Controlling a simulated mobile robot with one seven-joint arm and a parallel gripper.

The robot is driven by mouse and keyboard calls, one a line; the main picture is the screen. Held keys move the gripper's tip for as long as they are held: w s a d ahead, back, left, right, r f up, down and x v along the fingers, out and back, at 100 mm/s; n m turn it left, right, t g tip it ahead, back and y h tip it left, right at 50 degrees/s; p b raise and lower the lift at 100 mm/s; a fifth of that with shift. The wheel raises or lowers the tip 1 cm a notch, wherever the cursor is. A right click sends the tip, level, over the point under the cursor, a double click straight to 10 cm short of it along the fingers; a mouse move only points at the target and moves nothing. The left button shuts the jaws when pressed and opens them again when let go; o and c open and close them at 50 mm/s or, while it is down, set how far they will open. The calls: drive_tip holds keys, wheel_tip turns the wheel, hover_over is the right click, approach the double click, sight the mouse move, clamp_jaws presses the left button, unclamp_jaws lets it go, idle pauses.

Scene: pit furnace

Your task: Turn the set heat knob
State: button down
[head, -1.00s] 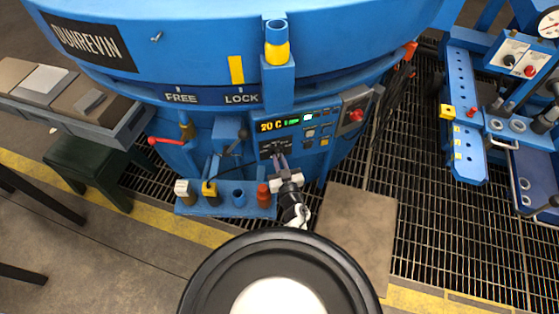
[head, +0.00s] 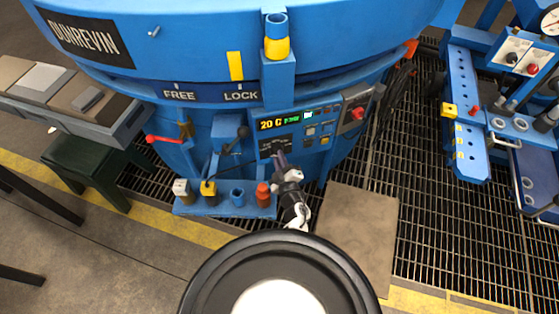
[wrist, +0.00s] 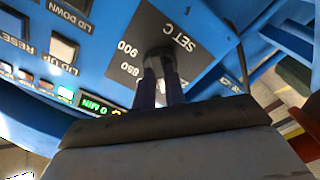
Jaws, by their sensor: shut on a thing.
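The set heat knob (wrist: 159,56) is a dark knob on a black dial plate (wrist: 185,35) marked "SET C" with numbers, seen in the wrist view. My gripper (wrist: 161,80) is shut on the knob, with its two fingers on either side of it. In the head view my gripper (head: 280,160) reaches the black dial plate (head: 275,146) on the blue furnace front, and its fingers hide most of the knob. The display (head: 278,124) above the plate reads about 20 C.
A red knob (head: 357,114) and several small buttons (head: 310,131) sit right of the dial. A black-balled lever (head: 243,132) stands close on its left. Below is a blue shelf (head: 222,208) with several coloured fittings. A floor grating (head: 440,240) lies to the right.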

drive_tip(key=n+b, duration=0.2)
drive_tip(key=n, duration=0.4)
drive_tip(key=shift+r+n, duration=0.1)
drive_tip(key=shift+n, duration=0.2)
idle(0.4)
drive_tip(key=c, duration=1.5)
unclamp_jaws()
drive_tip(key=shift+o, duration=0.2)
